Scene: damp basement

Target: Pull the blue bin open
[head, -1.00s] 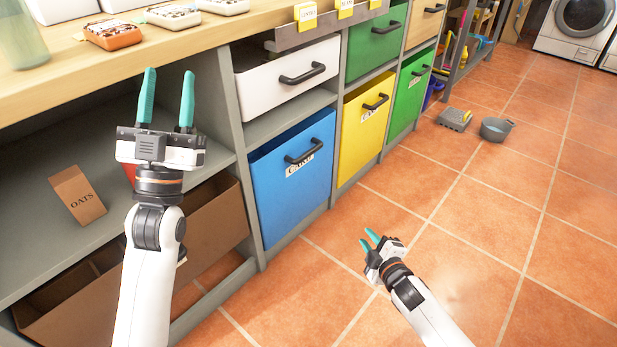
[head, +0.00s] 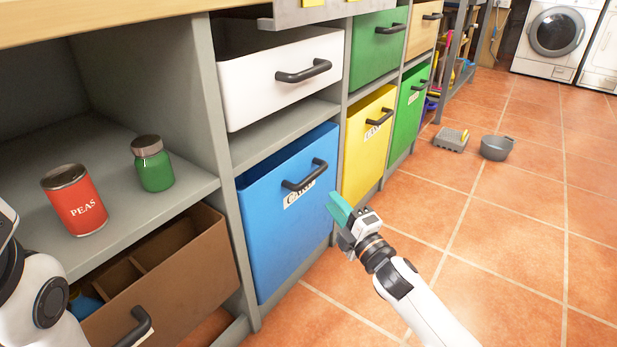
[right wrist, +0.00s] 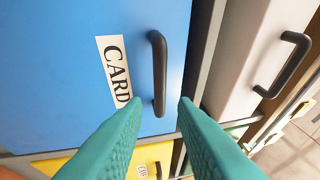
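The blue bin (head: 285,222) stands in the lower part of the grey shelf unit, with a black bar handle (head: 305,175) and a white label on its front. The right wrist view shows the blue front (right wrist: 60,60), the label reading "CARD" and the handle (right wrist: 158,70) upright in the picture. My right gripper (head: 335,207) is in front of the bin, a little below and right of the handle. In the right wrist view its teal fingers (right wrist: 160,105) are open and empty, with the handle ahead between the fingertips. My left gripper is out of view; only arm links show.
A white drawer (head: 260,90) sits above the bin and a yellow bin (head: 362,160) to its right. A brown drawer (head: 190,265) with dividers stands at left, below a red PEAS can (head: 75,203) and a green jar (head: 152,165).

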